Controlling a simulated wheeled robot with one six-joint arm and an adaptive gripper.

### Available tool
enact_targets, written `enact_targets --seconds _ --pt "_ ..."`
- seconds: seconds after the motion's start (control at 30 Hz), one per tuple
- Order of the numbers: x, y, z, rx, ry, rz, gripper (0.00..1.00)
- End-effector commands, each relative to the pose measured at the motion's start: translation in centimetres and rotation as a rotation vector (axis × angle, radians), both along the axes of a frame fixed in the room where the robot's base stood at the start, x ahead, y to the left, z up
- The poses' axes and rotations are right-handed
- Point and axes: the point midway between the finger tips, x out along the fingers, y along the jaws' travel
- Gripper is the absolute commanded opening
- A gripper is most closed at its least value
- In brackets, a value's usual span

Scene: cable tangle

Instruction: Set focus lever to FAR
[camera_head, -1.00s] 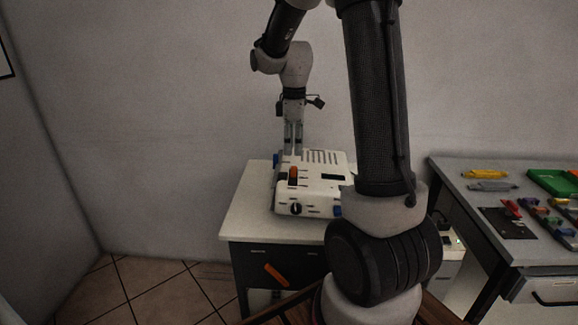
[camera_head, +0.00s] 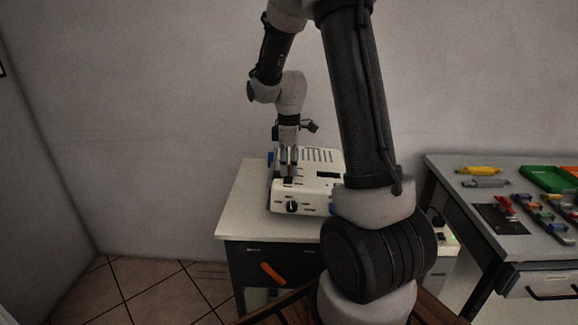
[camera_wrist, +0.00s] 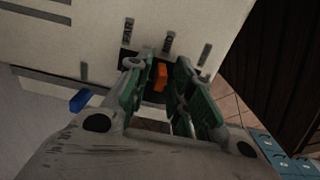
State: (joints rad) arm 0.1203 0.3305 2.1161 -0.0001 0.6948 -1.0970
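A white box-shaped device (camera_head: 318,185) lies on the small table. Its orange lever (camera_wrist: 160,76) stands up from the top face in the wrist view. Dark labels sit beyond the lever; the left one (camera_wrist: 128,30) appears to read FAR, and the middle (camera_wrist: 168,42) and right (camera_wrist: 205,55) ones are too blurred to read. My gripper (camera_wrist: 160,70) is open, with one green-padded finger on each side of the lever and a gap visible. In the head view my gripper (camera_head: 288,163) is low over the device's left part and largely covers the lever.
The small table (camera_head: 243,212) has bare top left of the device. A blue knob (camera_wrist: 80,100) sticks out at the device's edge. A second table (camera_head: 450,185) at the right bears several coloured parts and a green bin (camera_head: 545,178).

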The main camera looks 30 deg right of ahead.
Motion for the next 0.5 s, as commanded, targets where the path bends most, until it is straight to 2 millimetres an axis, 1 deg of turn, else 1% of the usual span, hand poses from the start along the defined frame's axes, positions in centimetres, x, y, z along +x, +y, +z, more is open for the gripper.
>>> enact_targets --seconds 0.03,0.07,0.1,0.33,0.5 --pt "0.0 0.0 0.0 0.0 0.0 0.0 0.08" --pt "0.0 0.0 0.0 0.0 0.0 0.0 0.02" --pt "0.0 0.0 0.0 0.0 0.0 0.0 0.0" --pt "0.1 -0.1 0.0 0.0 0.0 0.0 0.0" --pt "1.6 -1.1 -0.2 -0.001 -0.002 -0.001 0.0"
